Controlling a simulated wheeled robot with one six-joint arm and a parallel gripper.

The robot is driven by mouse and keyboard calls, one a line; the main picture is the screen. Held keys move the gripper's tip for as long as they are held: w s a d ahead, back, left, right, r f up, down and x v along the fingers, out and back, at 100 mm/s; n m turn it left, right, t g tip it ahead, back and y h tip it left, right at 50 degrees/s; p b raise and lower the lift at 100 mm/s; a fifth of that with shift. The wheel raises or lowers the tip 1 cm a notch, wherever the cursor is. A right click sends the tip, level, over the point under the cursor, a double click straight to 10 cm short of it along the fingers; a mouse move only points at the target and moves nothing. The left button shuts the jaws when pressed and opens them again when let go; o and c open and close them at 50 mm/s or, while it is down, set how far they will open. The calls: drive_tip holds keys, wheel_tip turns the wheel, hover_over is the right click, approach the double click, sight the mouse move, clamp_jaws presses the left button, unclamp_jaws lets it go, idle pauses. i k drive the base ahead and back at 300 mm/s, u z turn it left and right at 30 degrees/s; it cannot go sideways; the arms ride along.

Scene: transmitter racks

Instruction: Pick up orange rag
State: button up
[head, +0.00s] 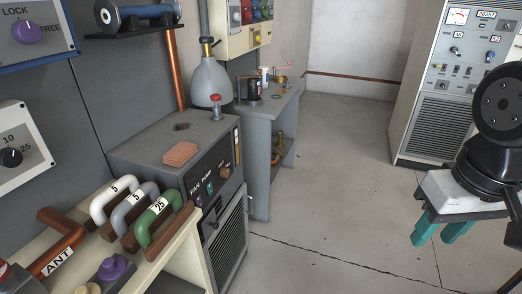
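The orange rag (181,153) is a folded, flat, salmon-orange square. It lies on top of the grey fan pump cabinet (217,131), near its front edge, left of the middle of the picture. My gripper (442,232) is at the right side, with its teal fingers pointing down over the floor. The fingers are apart with nothing visible between them. It is well to the right of the rag and apart from it.
A grey gas bottle (211,82) and a red-capped fitting (215,106) stand behind the rag. Coloured handles (157,217) rise on a cream bench in front. A copper pipe (174,70) stands behind the cabinet. The floor between (320,190) is clear.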

sight(178, 154)
drive_tip(key=u, duration=0.5)
drive_tip(key=i, duration=1)
drive_tip(key=u, duration=0.65)
